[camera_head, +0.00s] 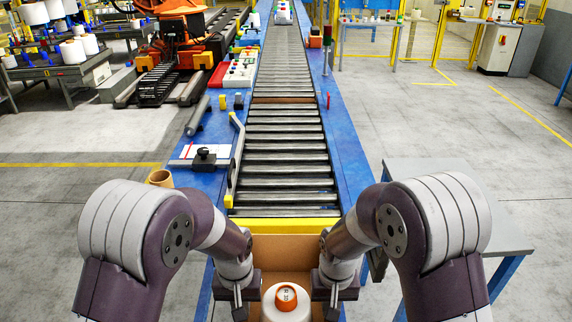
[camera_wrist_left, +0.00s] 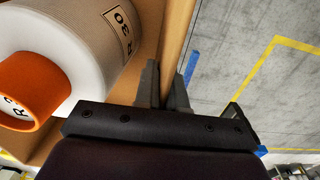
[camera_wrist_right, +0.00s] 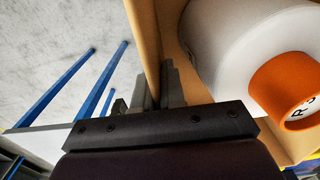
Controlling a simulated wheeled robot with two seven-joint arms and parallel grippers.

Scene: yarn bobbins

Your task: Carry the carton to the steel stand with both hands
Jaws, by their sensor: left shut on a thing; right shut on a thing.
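The open brown carton (camera_head: 282,247) is at the bottom middle of the head view, between my two arms. It holds a white yarn bobbin (camera_head: 270,312) with an orange core marked R 30. My left gripper (camera_head: 240,298) is shut on the carton's left wall, which also shows in the left wrist view (camera_wrist_left: 173,35). My right gripper (camera_head: 335,298) is shut on the right wall, seen in the right wrist view (camera_wrist_right: 143,35). A grey-topped stand (camera_head: 430,175) with blue legs, apparently the steel stand, is to the right, partly hidden by my right arm. The carton's underside is hidden.
A roller conveyor (camera_head: 285,155) with blue side rails runs away ahead; a yellow bar (camera_head: 285,225) crosses its near end. A brown tube (camera_head: 160,178) and a clamp-like tool (camera_head: 205,158) lie on the left rail. The floor at right beyond the stand is clear.

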